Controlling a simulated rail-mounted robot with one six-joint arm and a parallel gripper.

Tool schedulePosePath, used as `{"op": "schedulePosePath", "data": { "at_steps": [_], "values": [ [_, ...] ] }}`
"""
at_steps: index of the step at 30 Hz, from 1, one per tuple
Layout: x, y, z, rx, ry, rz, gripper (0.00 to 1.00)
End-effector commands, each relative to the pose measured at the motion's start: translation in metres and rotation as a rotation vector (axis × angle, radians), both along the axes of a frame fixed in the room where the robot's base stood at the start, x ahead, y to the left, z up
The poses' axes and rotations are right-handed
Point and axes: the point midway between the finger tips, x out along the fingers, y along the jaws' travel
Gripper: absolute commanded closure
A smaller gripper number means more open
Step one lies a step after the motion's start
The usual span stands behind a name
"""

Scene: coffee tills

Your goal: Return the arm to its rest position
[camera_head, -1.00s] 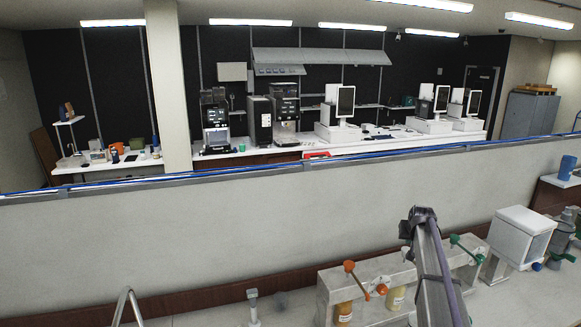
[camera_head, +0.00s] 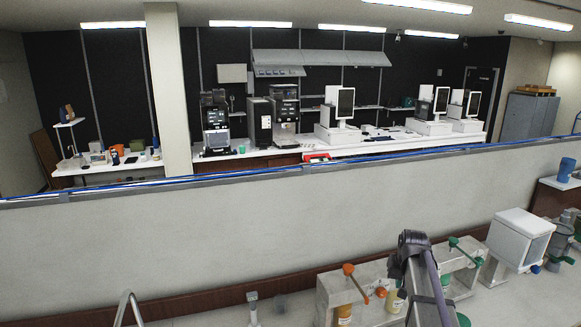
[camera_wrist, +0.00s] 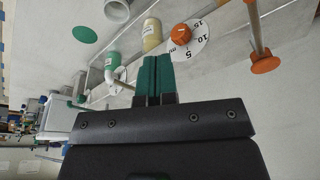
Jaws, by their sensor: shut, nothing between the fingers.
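My gripper (camera_wrist: 158,60) is shut, with its two teal fingers side by side and nothing between them. It shows at the middle of the wrist view. Beyond the fingertips are a cream bottle (camera_wrist: 153,34), a green bottle (camera_wrist: 112,59) and a white dial (camera_wrist: 190,47) with an orange knob. The gap to them is hard to judge. In the head view my arm rises at the lower right, in front of the dispenser stand (camera_head: 340,290). I cannot make out the fingers there.
A white box-shaped machine (camera_head: 520,238) stands to the right. A long low partition (camera_head: 200,235) runs behind. A metal faucet (camera_head: 126,305) is at lower left.

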Motion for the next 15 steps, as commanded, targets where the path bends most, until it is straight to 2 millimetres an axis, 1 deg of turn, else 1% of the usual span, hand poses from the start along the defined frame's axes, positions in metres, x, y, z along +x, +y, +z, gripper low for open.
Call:
{"op": "schedulePosePath", "data": {
  "at_steps": [1, 2, 3, 5, 6, 9, 11, 13, 15],
  "values": [
    [-0.053, 0.030, -0.041, 0.008, 0.048, 0.020, 1.00],
    [-0.077, 0.044, -0.053, 0.014, 0.079, 0.031, 1.00],
    [-0.109, 0.063, -0.071, 0.017, 0.118, 0.049, 1.00],
    [-0.156, 0.089, -0.098, 0.020, 0.170, 0.078, 1.00],
    [-0.186, 0.105, -0.116, 0.020, 0.200, 0.098, 1.00],
    [-0.243, 0.137, -0.157, 0.013, 0.242, 0.155, 1.00],
    [-0.259, 0.150, -0.174, 0.009, 0.242, 0.185, 1.00],
    [-0.258, 0.159, -0.181, 0.006, 0.241, 0.208, 1.00],
    [-0.255, 0.163, -0.182, 0.005, 0.241, 0.218, 1.00]
  ]
}}
